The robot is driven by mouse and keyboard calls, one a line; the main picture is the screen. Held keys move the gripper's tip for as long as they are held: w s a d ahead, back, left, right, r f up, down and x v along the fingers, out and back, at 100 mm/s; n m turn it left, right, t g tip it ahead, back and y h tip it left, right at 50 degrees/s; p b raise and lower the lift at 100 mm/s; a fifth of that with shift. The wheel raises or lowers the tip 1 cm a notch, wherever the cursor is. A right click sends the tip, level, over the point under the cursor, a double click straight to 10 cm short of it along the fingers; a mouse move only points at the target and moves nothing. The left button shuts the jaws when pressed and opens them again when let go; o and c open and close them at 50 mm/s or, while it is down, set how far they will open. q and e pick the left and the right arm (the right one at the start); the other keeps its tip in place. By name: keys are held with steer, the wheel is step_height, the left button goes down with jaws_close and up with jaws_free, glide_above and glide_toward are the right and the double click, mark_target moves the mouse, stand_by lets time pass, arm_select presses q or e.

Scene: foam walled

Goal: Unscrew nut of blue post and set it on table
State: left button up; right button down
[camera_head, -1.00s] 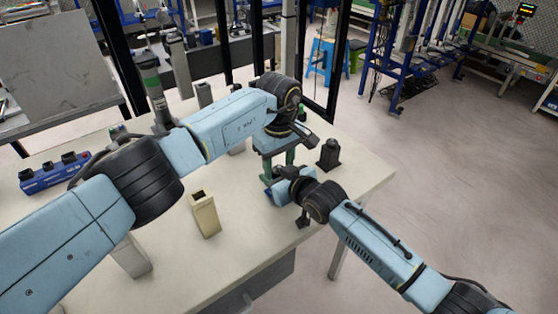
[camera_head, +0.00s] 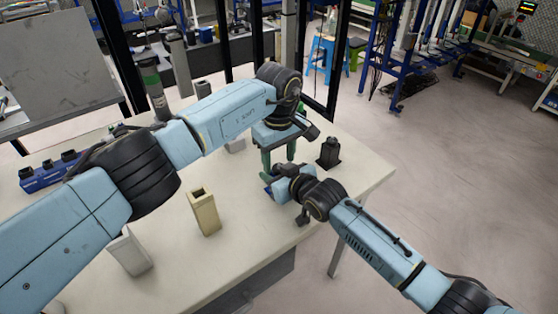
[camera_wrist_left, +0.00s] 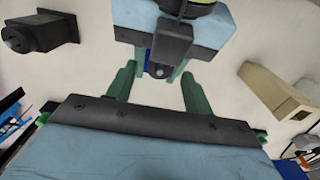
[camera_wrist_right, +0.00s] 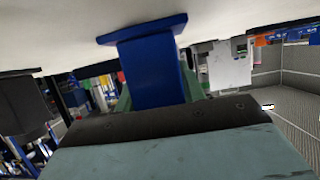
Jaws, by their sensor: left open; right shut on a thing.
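The blue post (camera_wrist_right: 155,75) stands on the table between the green fingers of my right gripper (camera_wrist_right: 158,98), which is shut on it. The right wrist view is upside down, with the post's flat base (camera_wrist_right: 145,28) against the table. In the head view, my left gripper (camera_head: 279,160) points down over the right gripper, its green fingers apart. Only a sliver of blue (camera_wrist_left: 148,57) shows beyond the right gripper there.
A beige hollow block (camera_head: 205,212) stands left of the grippers. A black fixture (camera_head: 329,153) stands close on the right. A blue rack with black tops (camera_head: 50,172) is at the far left. The front middle of the table (camera_head: 190,260) is clear.

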arm_select(q)
steer(key=shift+r, duration=1.6)
arm_select(e)
steer(key=c, duration=0.8)
jaws_free()
steer(key=shift+o, duration=0.2)
